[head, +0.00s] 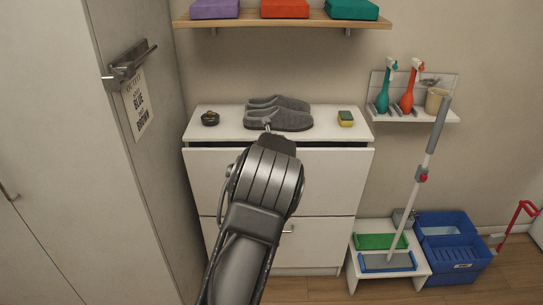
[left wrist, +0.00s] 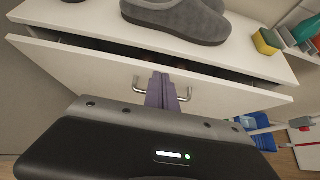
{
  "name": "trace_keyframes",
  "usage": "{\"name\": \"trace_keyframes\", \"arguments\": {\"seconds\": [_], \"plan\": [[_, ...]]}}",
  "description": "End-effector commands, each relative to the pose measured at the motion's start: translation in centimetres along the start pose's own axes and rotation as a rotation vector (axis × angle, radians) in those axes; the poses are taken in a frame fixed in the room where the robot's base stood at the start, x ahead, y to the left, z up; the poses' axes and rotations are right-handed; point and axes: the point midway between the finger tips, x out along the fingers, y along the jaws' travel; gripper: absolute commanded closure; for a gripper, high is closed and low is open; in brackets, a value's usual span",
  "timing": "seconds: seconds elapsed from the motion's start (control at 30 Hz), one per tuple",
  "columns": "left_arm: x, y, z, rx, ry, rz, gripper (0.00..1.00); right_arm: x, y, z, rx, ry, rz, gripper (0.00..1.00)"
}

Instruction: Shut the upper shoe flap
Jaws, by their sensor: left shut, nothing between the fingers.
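The white shoe cabinet (head: 228,121) has two flaps. The upper shoe flap (head: 325,180) is tilted out a little, with a dark gap along its top edge; the flap also shows in the left wrist view (left wrist: 90,68). Its metal bar handle (left wrist: 186,94) shows on both sides of my left gripper (left wrist: 161,82), whose fingers are shut and empty at the flap's front. I cannot tell whether they touch it. In the head view my left arm covers the middle of the flap. The lower flap (head: 320,240) looks closed. My right gripper is not in view.
Grey slippers (head: 280,119), a small dark bowl (head: 210,118) and a sponge (head: 345,118) stand on the cabinet top. A tall cupboard (head: 130,180) is at the left. A low white stool, a mop (head: 430,145) and a blue bucket (head: 455,250) are at the right.

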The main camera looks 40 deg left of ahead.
Motion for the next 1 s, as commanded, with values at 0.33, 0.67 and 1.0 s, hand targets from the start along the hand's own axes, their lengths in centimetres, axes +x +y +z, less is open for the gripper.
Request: {"name": "trace_keyframes", "arguments": {"seconds": [0.33,0.67,1.0], "plan": [[-3.5,0.0,2.8,0.000,-0.001,0.000,1.00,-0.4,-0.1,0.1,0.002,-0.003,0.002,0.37],[-3.5,0.0,2.7,0.001,0.000,0.000,1.00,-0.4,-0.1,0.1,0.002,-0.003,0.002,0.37],[-2.1,0.3,-2.8,-0.066,0.019,-0.059,1.00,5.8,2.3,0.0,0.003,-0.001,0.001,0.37]]}}
